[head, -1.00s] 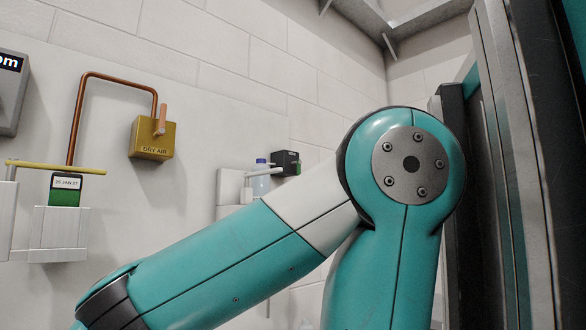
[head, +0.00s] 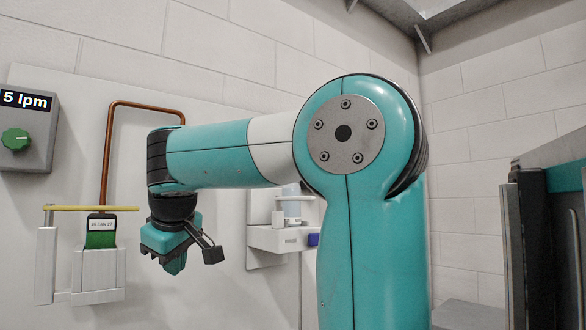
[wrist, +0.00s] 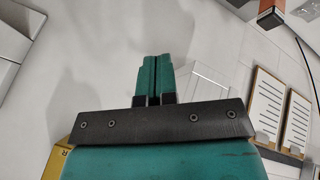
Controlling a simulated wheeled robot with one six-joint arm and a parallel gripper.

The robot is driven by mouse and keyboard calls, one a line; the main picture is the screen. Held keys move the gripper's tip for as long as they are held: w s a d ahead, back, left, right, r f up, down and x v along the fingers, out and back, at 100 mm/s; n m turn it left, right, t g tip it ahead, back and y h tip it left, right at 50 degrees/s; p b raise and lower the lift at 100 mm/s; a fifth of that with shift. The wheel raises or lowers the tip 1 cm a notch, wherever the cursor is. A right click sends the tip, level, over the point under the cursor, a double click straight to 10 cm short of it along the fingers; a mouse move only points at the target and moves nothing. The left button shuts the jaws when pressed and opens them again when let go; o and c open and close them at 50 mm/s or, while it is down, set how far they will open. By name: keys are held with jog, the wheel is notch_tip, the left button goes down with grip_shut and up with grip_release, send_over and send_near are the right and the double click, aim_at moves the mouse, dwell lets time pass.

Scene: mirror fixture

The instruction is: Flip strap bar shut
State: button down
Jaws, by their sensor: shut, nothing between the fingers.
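The strap bar is a thin yellow bar (head: 90,208) in the head view. It lies roughly level across the top of a white wall fixture (head: 99,284), from a tall left post to beyond a green, white-labelled item (head: 101,231) in the holder. I cannot tell whether it is latched. My gripper (head: 174,267) hangs from my arm to the right of the fixture, apart from it, fingers pointing down. In the wrist view its two teal fingers (wrist: 153,76) are together and empty. I cannot make out the strap bar there.
A grey meter with a green knob (head: 16,140) is on the wall at left. A copper pipe (head: 107,150) rises behind the fixture. A white shelf (head: 285,238) stands right of my gripper. The wrist view shows a yellow box corner (wrist: 55,160) and wall papers (wrist: 268,105).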

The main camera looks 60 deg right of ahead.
jog(key=s+d+r+m+g+h+p, duration=0.1)
jog(key=s+d+r+m+p, duration=0.1)
jog(key=s+d+r, duration=0.2)
jog(key=s+d+r+m+g+h+p, duration=0.1)
jog(key=s+d+r+m+p, duration=0.1)
jog(key=r, duration=0.8)
jog(key=s+d+r+m+g+p, duration=0.1)
jog(key=s+d+r+m+p, duration=0.1)
jog(key=s+d+r, duration=0.4)
jog(key=shift+d+r+m+h, duration=0.45)
jog(key=shift+d+m, duration=0.45)
jog(key=shift+d, duration=0.25)
